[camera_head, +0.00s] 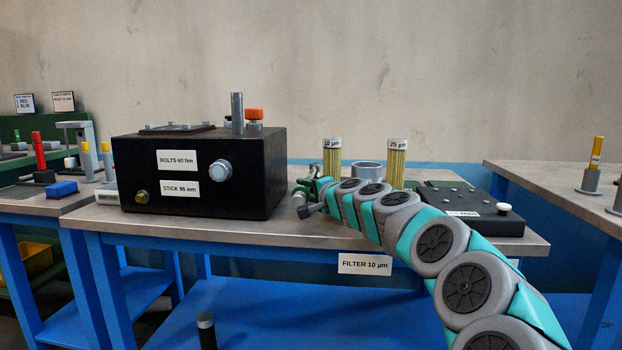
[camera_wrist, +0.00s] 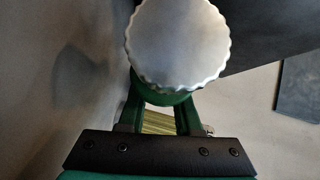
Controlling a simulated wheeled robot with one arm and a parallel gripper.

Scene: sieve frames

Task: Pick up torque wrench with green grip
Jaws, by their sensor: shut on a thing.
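The torque wrench shows in the wrist view as a round silver knurled end cap (camera_wrist: 180,42) with a strip of green grip (camera_wrist: 165,98) below it. My gripper (camera_wrist: 163,112) is shut on it, and the cap hides most of the grip and the fingertips. In the head view my gripper (camera_head: 307,190) is over the middle of the bench, just right of the black box. A small pale-ended green piece (camera_head: 298,199) shows at the gripper. The rest of the wrench is hidden or too small to tell.
The black box (camera_head: 150,178) with bolt and stick labels stands left on the bench (camera_head: 255,233). Behind my arm stand two yellow pleated filters (camera_head: 332,158) (camera_head: 397,165) and a grey metal cup (camera_head: 367,170). A low dark box (camera_head: 490,213) lies right. Other benches flank both sides.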

